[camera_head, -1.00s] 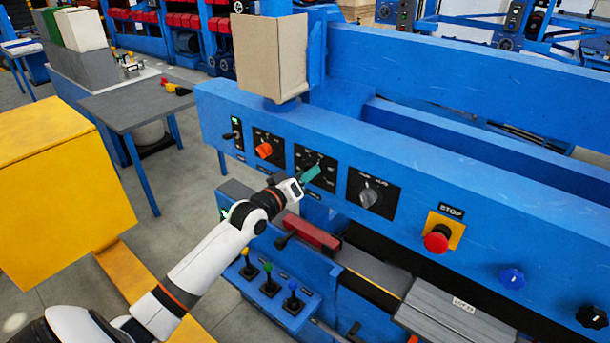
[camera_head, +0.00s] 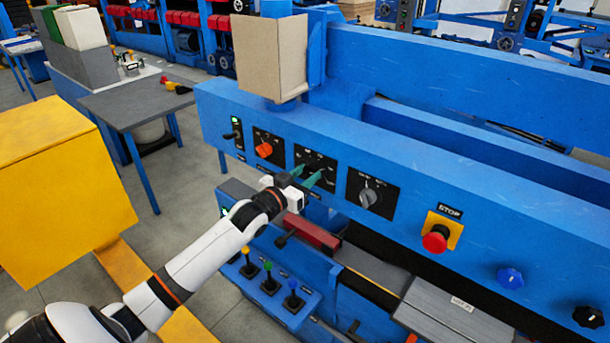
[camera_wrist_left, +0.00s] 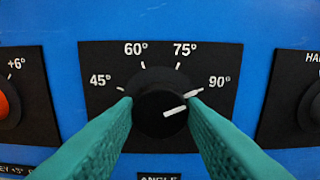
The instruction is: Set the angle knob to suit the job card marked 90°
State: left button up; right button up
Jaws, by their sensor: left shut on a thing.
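The angle knob (camera_wrist_left: 160,116) is black and round with a white pointer line, on a black plate (camera_wrist_left: 105,58) marked 45°, 60°, 75° and 90°. Its pointer aims to the upper right, in line with the 90° tick as far as I can see. My left gripper (camera_head: 306,176) has green fingers, one on each side of the knob, and is shut on it. In the head view the fingers and wrist hide most of the knob. I cannot make out a job card marked 90°. My right gripper is not in view.
On the same blue panel are an orange knob (camera_head: 264,149) to the left, a grey knob (camera_head: 370,196) to the right and a red stop button (camera_head: 436,238) further right. Several coloured levers (camera_head: 268,280) stand below my left arm. A yellow box (camera_head: 60,170) is at the left.

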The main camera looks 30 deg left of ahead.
pick_arm(q)
jog(key=shift+f, duration=0.1)
dwell(0.3)
jog(key=o, duration=1)
jog(key=s+b, duration=0.2)
jog(key=s, duration=1)
jog(key=shift+a+b, duration=0.35)
jog(key=shift+a, duration=0.1)
